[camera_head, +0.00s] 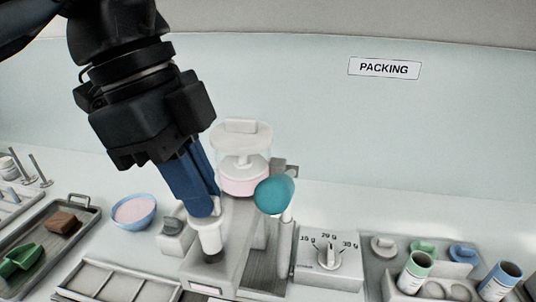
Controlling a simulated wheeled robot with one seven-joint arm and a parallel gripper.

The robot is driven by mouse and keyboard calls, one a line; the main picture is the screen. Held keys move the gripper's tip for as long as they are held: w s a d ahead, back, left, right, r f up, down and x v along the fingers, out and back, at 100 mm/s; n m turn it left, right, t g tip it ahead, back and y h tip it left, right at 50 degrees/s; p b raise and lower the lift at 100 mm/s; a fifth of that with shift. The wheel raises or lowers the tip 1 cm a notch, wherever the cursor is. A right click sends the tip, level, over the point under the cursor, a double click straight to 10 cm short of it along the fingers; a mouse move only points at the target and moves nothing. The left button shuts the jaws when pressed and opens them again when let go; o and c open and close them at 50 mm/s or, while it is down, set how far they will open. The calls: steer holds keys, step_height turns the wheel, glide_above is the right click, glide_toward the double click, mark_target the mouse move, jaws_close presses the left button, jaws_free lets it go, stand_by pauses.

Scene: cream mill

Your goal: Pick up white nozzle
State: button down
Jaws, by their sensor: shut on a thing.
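The white nozzle (209,238) is a short pale cylinder in the head view, below my blue fingertips at the front of the cream machine (239,225). My gripper (205,207) comes down from the upper left and is shut on the nozzle's upper end. The fingers hide that upper end. I cannot tell whether the nozzle is still seated on the machine or apart from it.
A clear hopper (243,150) with pink cream and a teal knob (274,194) stand close right of my gripper. A dial box (330,258) and colored tubes (414,272) are further right. A blue bowl (134,211) and a tray (78,222) are left.

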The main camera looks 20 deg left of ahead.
steer(key=s+d, duration=0.4)
steer(key=s, duration=1.3)
steer(key=shift+s+r, duration=0.2)
steer(key=shift+s, duration=0.1)
steer(key=shift+s, duration=0.1)
